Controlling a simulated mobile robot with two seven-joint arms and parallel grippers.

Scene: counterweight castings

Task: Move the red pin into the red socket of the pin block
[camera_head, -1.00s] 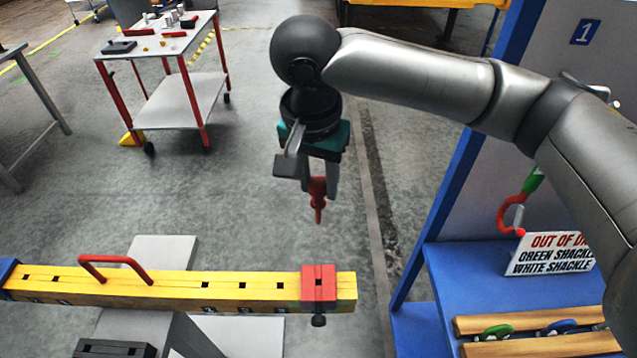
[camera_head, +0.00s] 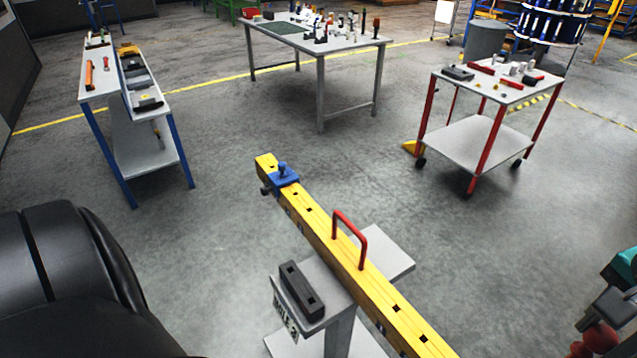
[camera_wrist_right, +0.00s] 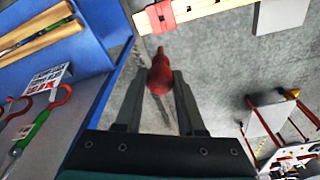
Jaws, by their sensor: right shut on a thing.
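My right gripper (camera_wrist_right: 160,82) is shut on the red pin (camera_wrist_right: 159,68), which stands out beyond the fingertips in the right wrist view. In the head view the red pin (camera_head: 600,338) shows only partly at the lower right edge, below the teal part of my right gripper. A small dark block (camera_head: 302,290) with openings in its top sits on the grey stand beside the yellow beam. I see no red socket on it and cannot tell whether it is the pin block. My left gripper is not in view.
The yellow beam (camera_head: 320,222) carries a red handle (camera_head: 350,240) and a blue clamp (camera_head: 283,175); its red clamp (camera_wrist_right: 160,16) shows in the wrist view. A red-legged cart (camera_head: 460,133), a grey table (camera_head: 320,40) and a blue-legged bench (camera_head: 145,150) stand beyond open floor.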

